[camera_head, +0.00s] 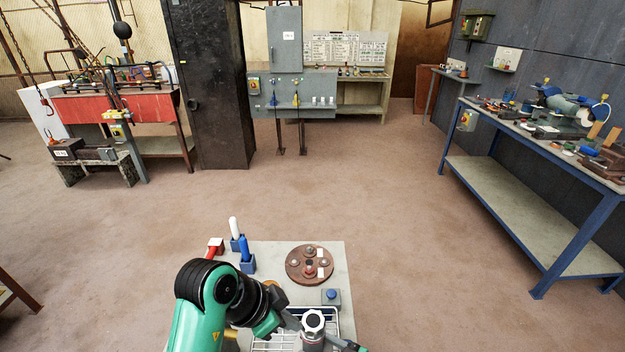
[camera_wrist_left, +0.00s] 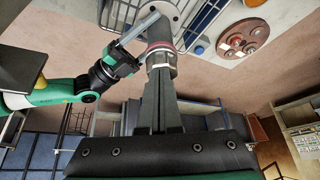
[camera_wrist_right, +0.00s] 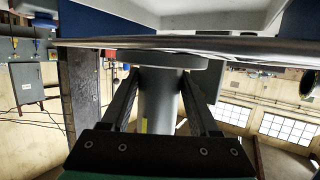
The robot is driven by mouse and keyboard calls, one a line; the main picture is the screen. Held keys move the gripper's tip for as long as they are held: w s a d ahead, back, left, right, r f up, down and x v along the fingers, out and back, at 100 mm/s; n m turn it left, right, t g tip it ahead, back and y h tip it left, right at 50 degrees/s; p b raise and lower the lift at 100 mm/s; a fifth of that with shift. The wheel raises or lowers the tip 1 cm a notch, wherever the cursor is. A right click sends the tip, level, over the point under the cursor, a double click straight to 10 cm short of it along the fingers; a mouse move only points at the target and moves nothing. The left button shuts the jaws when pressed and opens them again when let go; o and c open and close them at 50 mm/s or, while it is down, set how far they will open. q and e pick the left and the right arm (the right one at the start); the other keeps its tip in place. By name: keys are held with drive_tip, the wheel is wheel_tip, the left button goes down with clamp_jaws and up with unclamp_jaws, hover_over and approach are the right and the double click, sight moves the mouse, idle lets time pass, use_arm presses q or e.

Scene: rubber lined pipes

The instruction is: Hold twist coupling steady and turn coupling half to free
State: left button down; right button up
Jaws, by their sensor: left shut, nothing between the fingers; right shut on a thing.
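The twist coupling (camera_head: 313,322) shows at the bottom of the head view as a grey body with a white, lobed top. In the left wrist view the coupling (camera_wrist_left: 160,57) has a metal nut and a dark red ring. My left gripper (camera_wrist_left: 158,76) is shut and empty, its tips right at the nut; I cannot tell whether they touch. In the head view my left gripper (camera_head: 292,320) reaches the coupling from the left. My right gripper (camera_wrist_right: 160,78) is shut on the coupling's grey cylindrical body (camera_wrist_right: 160,105). A broad flange hides what lies beyond.
The pale worktable (camera_head: 345,262) carries a brown round tray (camera_head: 309,264) with small parts. A wire rack (camera_head: 275,343) lies beside the coupling. Blue holders (camera_head: 247,262), a red part (camera_head: 216,246) and a blue button box (camera_head: 331,297) stand around. Open floor lies beyond.

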sight(303, 330)
use_arm(q)
drive_tip(key=shift+r, duration=1.45)
use_arm(e)
drive_tip(key=shift+d+r, duration=0.1)
use_arm(q)
wheel_tip(303, 330, down, 6)
drive_tip(key=shift+a, duration=0.25)
drive_tip(key=shift+w+d, duration=0.3)
drive_tip(key=shift+d, duration=0.3)
drive_tip(key=shift+s+d, duration=0.1)
idle(0.5)
